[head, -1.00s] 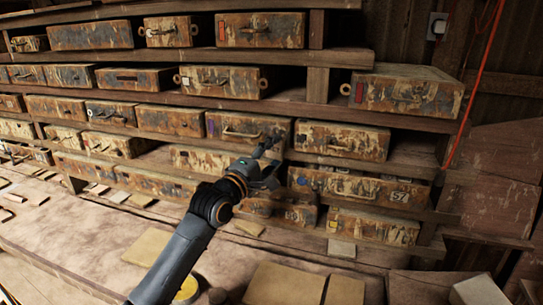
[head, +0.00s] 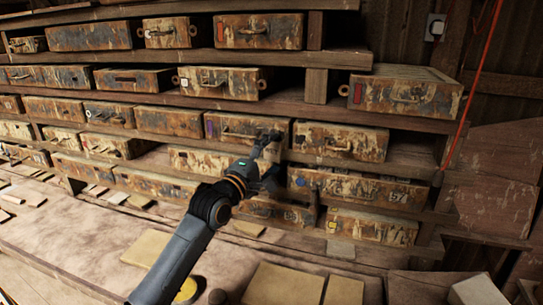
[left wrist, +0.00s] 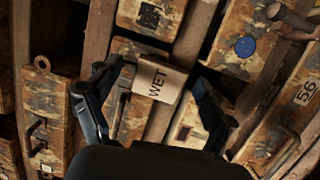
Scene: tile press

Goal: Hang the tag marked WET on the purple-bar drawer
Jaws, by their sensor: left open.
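The purple-bar drawer (head: 240,133) is in the middle of the rack in the head view, with a purple bar near its left end and a pull handle. My left gripper (head: 272,158) is in front of its lower right part. In the left wrist view, the fingers of my left gripper (left wrist: 158,98) are spread wide apart. Between them is the tan tag marked WET (left wrist: 160,79), lettering turned sideways, by a drawer with a dark handle. Neither finger visibly grips it. I cannot tell whether it hangs on the handle. No purple bar shows there. My right gripper is not in view.
The blue-dot drawer (head: 345,187) is just right of and below my left gripper; its blue dot (left wrist: 246,47) shows in the wrist view. Loose tiles (head: 285,284) lie on the bench below. A red cord (head: 482,75) hangs at right.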

